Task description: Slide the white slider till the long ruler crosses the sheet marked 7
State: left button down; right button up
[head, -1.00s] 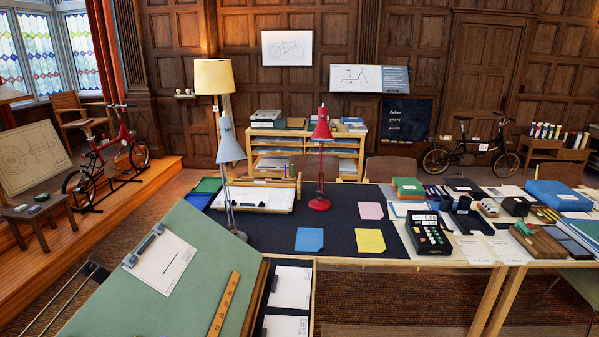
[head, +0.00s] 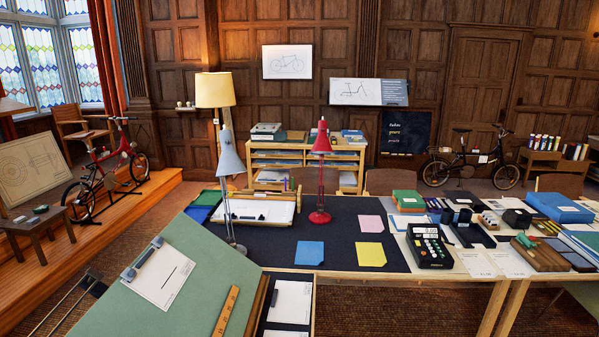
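Neither of my grippers is in view. A large tilted green drafting board (head: 190,240) fills the lower left. I cannot make out a white slider or a 7.
A dark-topped table (head: 345,225) behind carries a blue-grey lamp (head: 229,160), a red lamp (head: 320,170), coloured sheets and a small white drawing board (head: 258,211). The table at right is crowded, with a black calculator (head: 428,245). Brown floor (head: 390,300) is clear at the front.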

pick_arm(q)
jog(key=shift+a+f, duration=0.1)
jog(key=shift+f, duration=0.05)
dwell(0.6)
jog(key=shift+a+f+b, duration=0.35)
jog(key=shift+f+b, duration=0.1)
jog(key=shift+b, duration=0.15)
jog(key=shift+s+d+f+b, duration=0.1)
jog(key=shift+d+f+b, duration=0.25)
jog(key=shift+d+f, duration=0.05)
dwell(0.7)
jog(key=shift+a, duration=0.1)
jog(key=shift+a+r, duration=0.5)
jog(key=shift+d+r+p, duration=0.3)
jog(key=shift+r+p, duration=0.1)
jog(key=shift+p, duration=0.2)
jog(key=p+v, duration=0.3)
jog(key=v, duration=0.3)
